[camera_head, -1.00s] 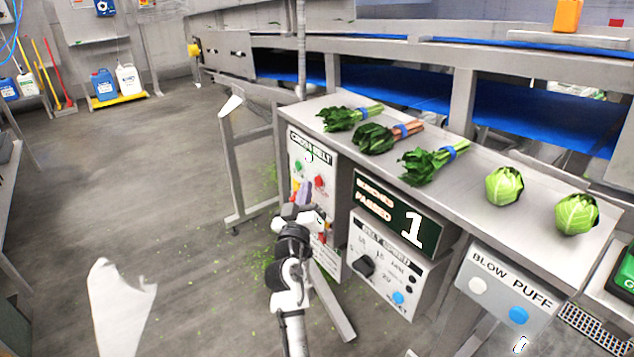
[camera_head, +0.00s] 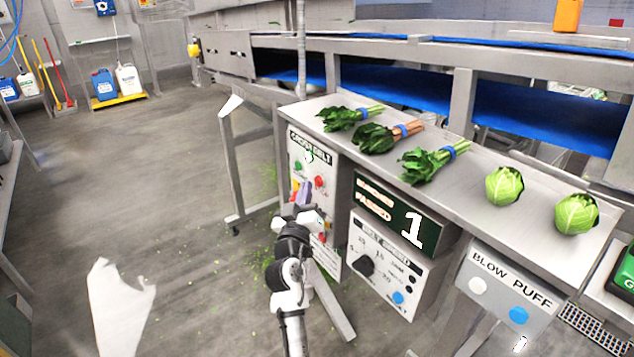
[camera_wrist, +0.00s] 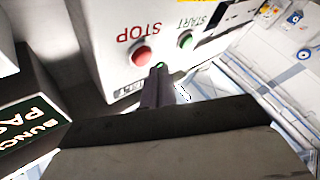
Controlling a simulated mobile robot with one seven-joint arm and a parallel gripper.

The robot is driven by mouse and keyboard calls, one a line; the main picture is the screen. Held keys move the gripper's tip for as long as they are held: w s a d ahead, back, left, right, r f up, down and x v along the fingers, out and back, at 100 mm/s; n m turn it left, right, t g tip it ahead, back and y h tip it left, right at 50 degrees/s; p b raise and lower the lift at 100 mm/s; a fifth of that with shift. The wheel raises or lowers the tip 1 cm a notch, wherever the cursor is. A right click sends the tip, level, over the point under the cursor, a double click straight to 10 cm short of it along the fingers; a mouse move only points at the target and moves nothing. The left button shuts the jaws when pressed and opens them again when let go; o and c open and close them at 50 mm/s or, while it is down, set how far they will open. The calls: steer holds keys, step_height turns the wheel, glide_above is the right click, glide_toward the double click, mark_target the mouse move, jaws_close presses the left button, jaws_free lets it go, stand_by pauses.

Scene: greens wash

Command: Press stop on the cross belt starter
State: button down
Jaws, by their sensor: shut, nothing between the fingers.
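The cross belt starter (camera_head: 329,163) is a white box under the left end of the steel bench, with a green start button (camera_head: 297,166) and a red stop button (camera_head: 320,182). In the wrist view the panel appears upside down, with the red STOP button (camera_wrist: 141,56) left of the green START button (camera_wrist: 185,40). My gripper (camera_head: 304,187) is shut and empty in front of the box. In the wrist view its purple-grey fingertips (camera_wrist: 158,70) appear just below and right of the red button. I cannot tell whether they touch the panel.
Right of the starter are a dark counter display (camera_head: 385,212) reading 1 and a belt speed box (camera_head: 385,265) with a knob and blue button. A blow puff box (camera_head: 505,287) is farther right. Greens and two cabbages lie on the bench (camera_head: 470,185) above.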

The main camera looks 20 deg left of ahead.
steer(key=shift+w+d, duration=0.3)
steer(key=shift+w, duration=0.05)
steer(key=shift+w+d, duration=0.25)
steer(key=shift+w, duration=0.1)
stand_by(0.8)
stand_by(0.3)
steer(key=shift+s+a+b, duration=0.5)
steer(key=shift+s+b, duration=0.05)
steer(key=shift+s, duration=0.15)
steer(key=s+a+b, duration=0.1)
steer(key=s, duration=0.1)
steer(key=s+a+b, duration=0.1)
steer(key=s+a, duration=0.1)
stand_by(0.4)
